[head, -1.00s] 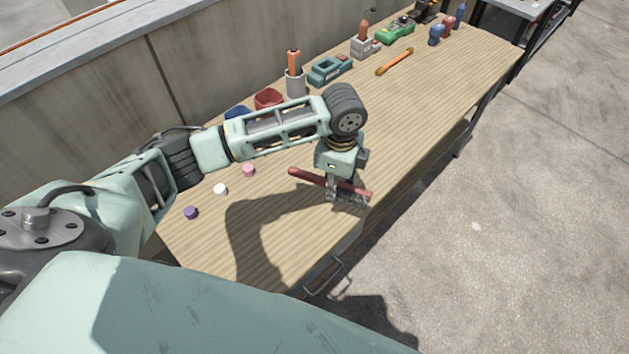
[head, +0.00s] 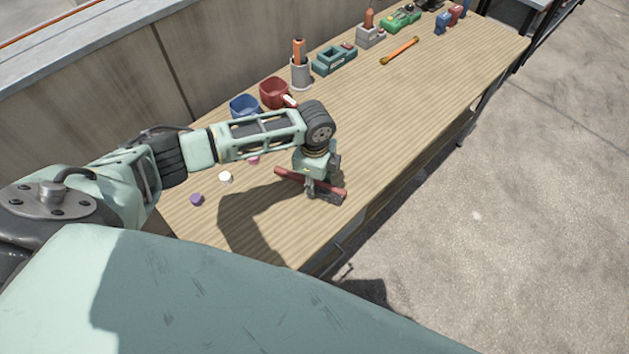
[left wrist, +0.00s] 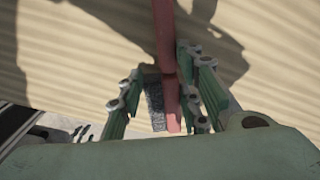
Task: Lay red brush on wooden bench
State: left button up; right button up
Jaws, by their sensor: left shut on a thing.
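The red brush (head: 290,176) is in my left gripper (head: 322,194), low over the near part of the wooden bench (head: 440,95). In the left wrist view the red brush (left wrist: 164,35) runs between the two green fingers of the left gripper (left wrist: 165,95), with its grey bristles (left wrist: 154,100) along one side. The fingers are shut on the brush. I cannot tell whether the brush touches the bench top. My right gripper is not in view.
Purple (head: 196,199) and white (head: 225,177) caps lie left of the arm. Blue (head: 243,105) and red (head: 275,92) bins, a grey cup (head: 301,73) and an orange-handled tool (head: 399,51) stand or lie farther back. The middle of the bench is clear.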

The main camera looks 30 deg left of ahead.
pick_arm(q)
jog(key=shift+f, duration=0.1)
jog(key=o, duration=1.3)
notch_tip(320, 180, up, 12)
jog(key=shift+r+b, duration=0.15)
jog(key=shift+b, duration=0.8)
